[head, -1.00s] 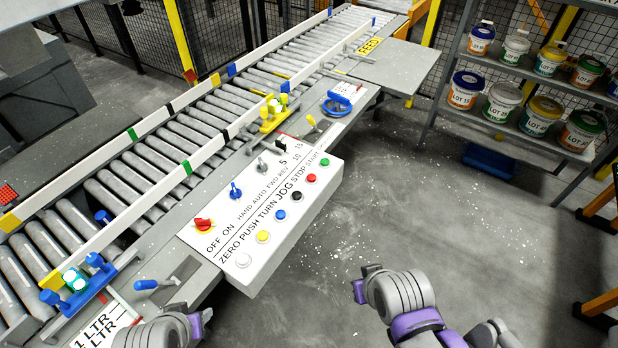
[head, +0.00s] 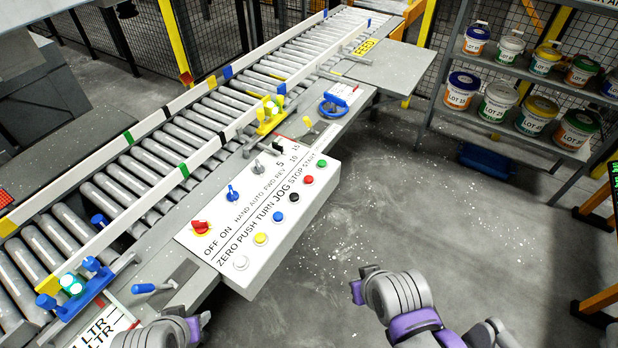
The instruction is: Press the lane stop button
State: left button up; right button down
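The white control panel (head: 262,280) stands at the conveyor's near side. Its row of buttons includes a red button (head: 308,180) beside the printed word STOP, between the green button (head: 322,163) by START and the black button (head: 295,198) by JOG. Blue (head: 279,217), yellow (head: 261,239) and white (head: 241,263) buttons continue toward the near end. My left gripper (head: 203,322) is at the bottom, below the panel's near end. My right gripper (head: 357,290) is right of the panel, apart from it, over the floor. I cannot tell the opening of either gripper.
A red rotary knob (head: 200,227) and a blue selector (head: 232,193) sit on the panel's upper side. The roller conveyor (head: 150,163) runs behind. A blue-handled lever (head: 143,288) is near my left gripper. Shelves of pails (head: 500,101) stand at right. Floor right of the panel is clear.

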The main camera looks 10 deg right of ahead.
aim_at(308, 179)
jog(key=i+l, duration=0.1)
jog(key=l, duration=0.3)
jog(key=i+l, duration=0.15)
jog(key=l, duration=0.25)
jog(key=i+l, duration=0.1)
jog(key=l, duration=0.3)
jog(key=i+l, duration=0.15)
jog(key=l, duration=0.25)
jog(key=i+l, duration=0.1)
jog(key=l, duration=0.3)
jog(key=u, duration=1.95)
